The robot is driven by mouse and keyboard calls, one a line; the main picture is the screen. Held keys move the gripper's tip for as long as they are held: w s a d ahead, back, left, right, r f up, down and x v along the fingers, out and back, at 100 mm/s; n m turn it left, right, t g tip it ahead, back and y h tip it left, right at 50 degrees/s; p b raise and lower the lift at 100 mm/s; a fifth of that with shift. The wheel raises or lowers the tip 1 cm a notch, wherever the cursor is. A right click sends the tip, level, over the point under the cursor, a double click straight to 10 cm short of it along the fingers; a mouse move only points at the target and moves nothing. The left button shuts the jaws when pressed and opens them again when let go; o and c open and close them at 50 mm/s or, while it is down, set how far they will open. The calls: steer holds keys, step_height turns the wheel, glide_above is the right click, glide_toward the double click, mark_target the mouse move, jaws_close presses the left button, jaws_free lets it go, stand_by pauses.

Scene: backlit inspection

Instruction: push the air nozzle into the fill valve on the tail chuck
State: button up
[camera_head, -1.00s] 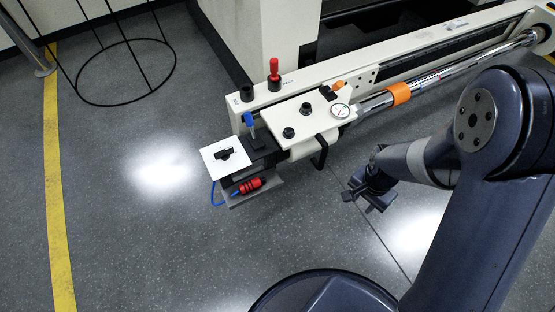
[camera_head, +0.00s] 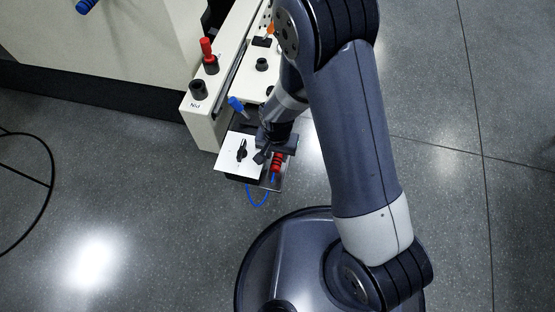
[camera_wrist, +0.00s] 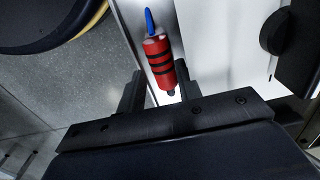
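The air nozzle (camera_head: 277,163) is a red cylinder with dark bands and a blue hose, lying on a small grey shelf (camera_head: 270,185) at the end of the cream machine. In the wrist view the nozzle (camera_wrist: 158,62) lies just beyond my gripper (camera_wrist: 160,88), between the lines of its two fingers. The fingers are apart with nothing visibly held. In the head view my gripper (camera_head: 273,148) is over the shelf, by the nozzle's upper end. My arm hides part of the machine's top, and I cannot make out the tail chuck or its fill valve.
A white plate with a black knob (camera_head: 241,150) is just left of the nozzle. A blue-topped lever (camera_head: 236,104), a red-topped knob (camera_head: 208,52) and a black knob (camera_head: 198,90) stand up from the machine. Open floor (camera_head: 150,190) lies to the left.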

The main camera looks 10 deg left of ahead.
mark_target(277, 160)
step_height(277, 160, down, 4)
steer(key=shift+r+b, duration=0.25)
steer(key=shift+b, duration=0.2)
steer(key=shift+s+r, duration=0.1)
steer(key=c, duration=0.7)
steer(key=shift+o, duration=0.2)
step_height(277, 160, up, 10)
steer(key=p, duration=0.3)
steer(key=shift+p, duration=0.4)
